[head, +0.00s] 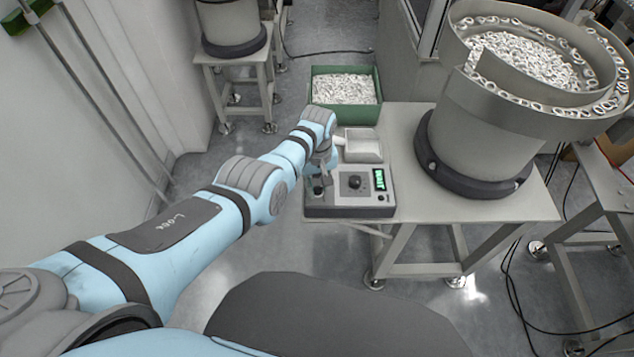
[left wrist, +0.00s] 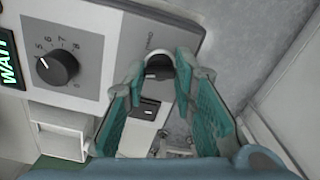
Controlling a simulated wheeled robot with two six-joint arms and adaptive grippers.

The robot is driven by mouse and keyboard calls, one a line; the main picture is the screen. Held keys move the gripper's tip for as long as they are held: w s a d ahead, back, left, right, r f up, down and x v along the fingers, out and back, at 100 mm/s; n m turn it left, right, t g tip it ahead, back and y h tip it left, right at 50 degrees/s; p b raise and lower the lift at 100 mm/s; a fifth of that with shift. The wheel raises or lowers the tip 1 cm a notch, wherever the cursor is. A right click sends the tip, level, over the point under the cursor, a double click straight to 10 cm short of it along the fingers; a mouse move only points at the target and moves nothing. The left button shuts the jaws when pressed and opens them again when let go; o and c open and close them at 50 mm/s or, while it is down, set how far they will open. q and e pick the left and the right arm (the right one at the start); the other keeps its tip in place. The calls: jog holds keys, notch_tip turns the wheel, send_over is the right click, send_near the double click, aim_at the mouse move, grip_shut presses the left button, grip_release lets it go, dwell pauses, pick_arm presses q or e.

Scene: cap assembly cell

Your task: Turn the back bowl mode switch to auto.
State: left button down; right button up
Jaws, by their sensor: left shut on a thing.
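The control box (head: 345,211) of the back bowl sits at the left edge of the grey table. My left gripper (head: 318,183) reaches down over the box's left part. In the left wrist view the two teal-padded fingers of my left gripper (left wrist: 160,64) stand on either side of a dark mode switch knob (left wrist: 158,73) and are shut on it. The knob's pointer direction is hard to tell, as the fingers partly cover it. My right gripper is not in view.
Beside the switch are a numbered dial (left wrist: 57,68) and a green lit display (head: 379,179). A bowl feeder (head: 470,150) full of white rings stands on the table (head: 510,208). Behind are a pale tray (head: 362,152) and a green bin (head: 345,114).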

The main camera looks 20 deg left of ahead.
aim_at(317, 187)
pick_arm(q)
jog(key=n, duration=0.5)
jog(key=shift+n, duration=0.3)
dwell(0.4)
jog(key=c, duration=1.3)
grip_release()
jog(key=shift+r, duration=0.1)
jog(key=shift+w+r, duration=0.1)
jog(key=shift+r, duration=0.25)
notch_tip(317, 187, up, 11)
jog(key=shift+r, duration=0.1)
